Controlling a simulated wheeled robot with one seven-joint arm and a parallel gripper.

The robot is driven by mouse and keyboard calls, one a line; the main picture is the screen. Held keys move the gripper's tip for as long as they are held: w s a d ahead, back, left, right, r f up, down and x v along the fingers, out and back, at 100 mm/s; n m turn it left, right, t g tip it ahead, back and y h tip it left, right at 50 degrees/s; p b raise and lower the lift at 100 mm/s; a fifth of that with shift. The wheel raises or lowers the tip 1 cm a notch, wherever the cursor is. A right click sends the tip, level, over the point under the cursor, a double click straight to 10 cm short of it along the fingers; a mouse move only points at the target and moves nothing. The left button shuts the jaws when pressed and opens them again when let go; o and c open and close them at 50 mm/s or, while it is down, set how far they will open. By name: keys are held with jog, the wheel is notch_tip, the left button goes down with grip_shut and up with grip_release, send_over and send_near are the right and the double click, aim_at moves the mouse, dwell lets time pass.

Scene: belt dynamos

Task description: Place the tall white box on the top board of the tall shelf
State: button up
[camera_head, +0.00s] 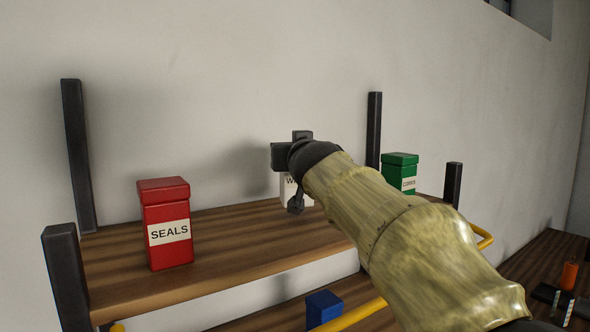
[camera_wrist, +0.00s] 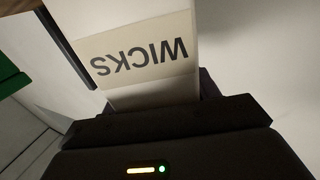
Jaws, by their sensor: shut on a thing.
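The tall white box (camera_head: 287,190) is mostly hidden behind my gripper (camera_head: 292,172) in the head view. In the wrist view the white box (camera_wrist: 150,92) fills the upper middle, its "WICKS" label upside down, between the dark jaws of my gripper (camera_wrist: 165,115). The gripper is shut on it. The box is over the middle of the top board (camera_head: 225,245) of the tall shelf, between two other boxes. I cannot tell whether its base touches the board.
A red "SEALS" box (camera_head: 167,235) stands on the board to the left. A green box (camera_head: 400,168) stands to the right. Dark posts (camera_head: 77,155) rise at the shelf corners. A blue box (camera_head: 323,307) sits on a lower board. Bare board lies between red and white boxes.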

notch_tip(320, 180, down, 3)
jog(key=shift+w+f+b, duration=0.1)
jog(key=shift+w+b, duration=0.05)
jog(key=shift+b, duration=0.6)
jog(key=shift+a, duration=0.1)
